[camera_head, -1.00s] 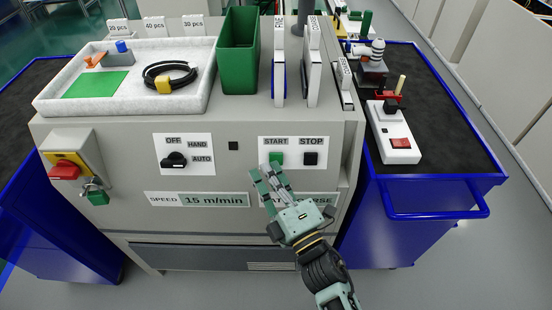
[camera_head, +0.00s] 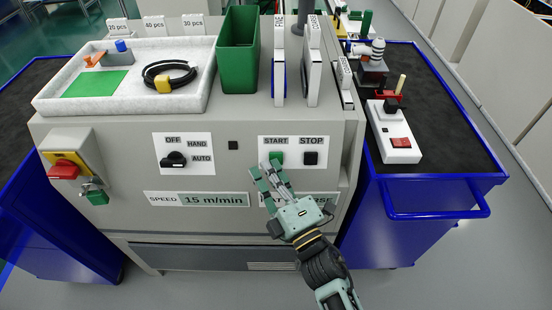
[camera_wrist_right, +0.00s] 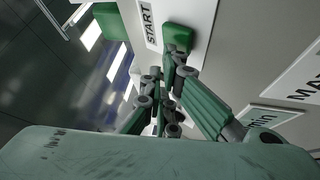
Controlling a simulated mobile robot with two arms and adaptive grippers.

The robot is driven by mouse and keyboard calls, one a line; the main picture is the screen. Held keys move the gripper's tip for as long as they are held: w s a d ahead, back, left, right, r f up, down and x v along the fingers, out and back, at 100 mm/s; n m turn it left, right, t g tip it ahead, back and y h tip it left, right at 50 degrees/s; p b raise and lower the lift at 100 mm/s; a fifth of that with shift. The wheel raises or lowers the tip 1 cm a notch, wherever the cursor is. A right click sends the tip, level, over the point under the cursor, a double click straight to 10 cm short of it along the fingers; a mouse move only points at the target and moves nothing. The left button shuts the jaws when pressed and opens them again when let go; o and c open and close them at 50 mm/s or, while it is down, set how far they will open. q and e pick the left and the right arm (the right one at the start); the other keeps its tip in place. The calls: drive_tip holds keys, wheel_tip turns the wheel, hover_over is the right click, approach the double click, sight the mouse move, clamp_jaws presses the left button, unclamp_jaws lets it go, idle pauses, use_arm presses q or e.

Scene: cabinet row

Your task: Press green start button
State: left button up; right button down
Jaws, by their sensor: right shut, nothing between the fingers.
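The green start button (camera_head: 276,158) sits under the START label on the white START/STOP plate (camera_head: 294,143) on the front of the grey cabinet. My right gripper (camera_head: 269,169) is shut and empty, its fingertips just below and left of the button in the head view. In the right wrist view the green button (camera_wrist_right: 178,37) stands right beyond the fingertips of my gripper (camera_wrist_right: 175,62). Whether they touch it I cannot tell. My left gripper is not in view.
The black STOP button (camera_head: 310,158) is right of the start button. A black OFF/HAND/AUTO knob (camera_head: 174,160) and a red and yellow switch (camera_head: 66,167) are farther left. A blue cart (camera_head: 420,218) stands close on the right. The floor in front is clear.

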drive_tip(key=shift+w+f, duration=0.15)
drive_tip(key=shift+w, duration=0.25)
idle(0.8)
drive_tip(key=shift+s, duration=0.1)
drive_tip(key=shift+s+r, duration=0.35)
drive_tip(key=shift+s, duration=0.4)
drive_tip(key=s, duration=0.1)
drive_tip(key=s+r+p, duration=0.1)
drive_tip(key=s, duration=0.1)
drive_tip(key=s+r+p, duration=0.1)
drive_tip(key=shift+s, duration=0.3)
drive_tip(key=shift+f, duration=0.1)
idle(0.6)
